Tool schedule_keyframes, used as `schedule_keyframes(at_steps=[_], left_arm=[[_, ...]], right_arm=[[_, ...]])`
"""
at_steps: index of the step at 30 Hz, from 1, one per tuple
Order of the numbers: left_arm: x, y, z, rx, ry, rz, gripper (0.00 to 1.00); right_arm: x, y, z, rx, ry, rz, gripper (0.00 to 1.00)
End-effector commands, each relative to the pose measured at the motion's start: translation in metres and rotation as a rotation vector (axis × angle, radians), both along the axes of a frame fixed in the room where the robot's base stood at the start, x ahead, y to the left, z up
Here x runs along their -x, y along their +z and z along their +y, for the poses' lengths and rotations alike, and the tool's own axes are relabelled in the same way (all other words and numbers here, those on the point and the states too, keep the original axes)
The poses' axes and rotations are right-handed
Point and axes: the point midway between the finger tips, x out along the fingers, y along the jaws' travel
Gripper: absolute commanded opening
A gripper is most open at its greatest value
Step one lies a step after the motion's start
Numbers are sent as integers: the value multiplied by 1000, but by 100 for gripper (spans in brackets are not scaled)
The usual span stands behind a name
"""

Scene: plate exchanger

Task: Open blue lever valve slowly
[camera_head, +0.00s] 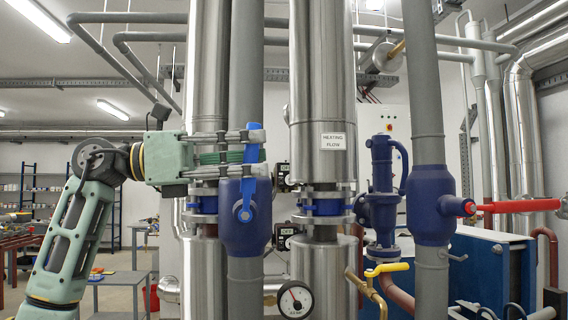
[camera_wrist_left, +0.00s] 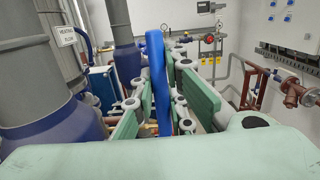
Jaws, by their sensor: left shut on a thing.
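The blue lever (camera_head: 247,190) stands upright in front of the left dark blue valve body (camera_head: 246,235), on a grey vertical pipe. Its pivot is at the lower end. My left gripper (camera_head: 255,136) reaches in from the left, across the pipes, and is shut on the upper part of the lever. In the left wrist view, the blue lever (camera_wrist_left: 155,75) runs upright between the green fingers (camera_wrist_left: 168,95). My right gripper is not in view.
A second blue valve (camera_head: 431,205) with a red lever (camera_head: 518,205) is at the right. A yellow-handled valve (camera_head: 386,269) and a pressure gauge (camera_head: 295,299) sit lower down. Steel pipes (camera_head: 318,90) stand close around my left gripper.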

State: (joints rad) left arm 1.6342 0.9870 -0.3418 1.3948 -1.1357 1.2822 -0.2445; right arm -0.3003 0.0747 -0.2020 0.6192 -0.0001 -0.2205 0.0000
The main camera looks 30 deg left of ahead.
Motion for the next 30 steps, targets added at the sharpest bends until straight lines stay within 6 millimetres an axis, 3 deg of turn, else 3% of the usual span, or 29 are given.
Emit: schedule_keyframes(at_steps=[6, 19, 20, 24, 27, 30], left_arm=[[3, 4, 14, 32, 2, -23, 0], [3, 5, 16, 34, 5, -25, 0], [3, 4, 16, 33, 5, -25, 13], [2, 3, 15, 31, 4, -22, 25], [2, 3, 14, 29, 3, -21, 32], [1, 2, 13, 28, 1, -20, 32]], right_arm=[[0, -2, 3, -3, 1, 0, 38], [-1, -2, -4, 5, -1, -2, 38], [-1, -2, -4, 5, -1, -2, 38], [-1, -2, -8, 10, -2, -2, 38], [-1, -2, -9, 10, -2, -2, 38], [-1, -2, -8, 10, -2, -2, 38]])
